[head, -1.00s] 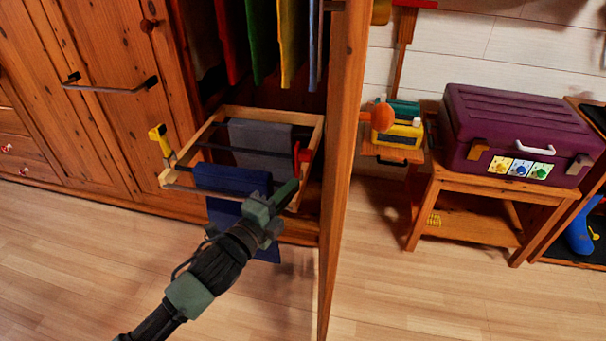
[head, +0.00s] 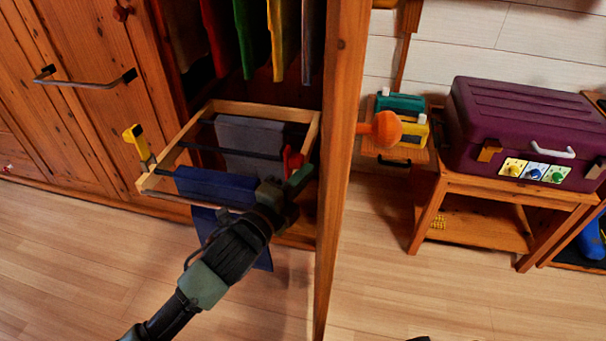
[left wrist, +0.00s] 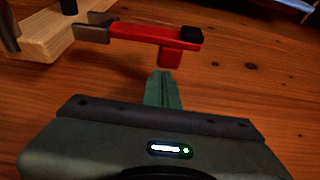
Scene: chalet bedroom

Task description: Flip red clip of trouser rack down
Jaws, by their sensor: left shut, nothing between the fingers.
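The pulled-out trouser rack (head: 265,110) has a light wooden frame and dark bars holding blue trousers (head: 215,186) and grey trousers (head: 248,136). The red clip (head: 291,160) is at the rack's right side, partly hidden by my left gripper (head: 301,174). In the left wrist view, the red clip (left wrist: 145,34) extends sideways from a grey hinge by the wooden frame, with a black tip and a short red tab pointing down. My left gripper (left wrist: 163,74) is shut and empty, its tips just below that tab; contact cannot be told. My right gripper is not in view.
A yellow clip (head: 134,140) stands up at the rack's left side. A wooden wardrobe panel (head: 342,150) stands close to the right of the rack. Clothes hang above. A purple case (head: 520,125) sits on a small table at right. The floor in front is clear.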

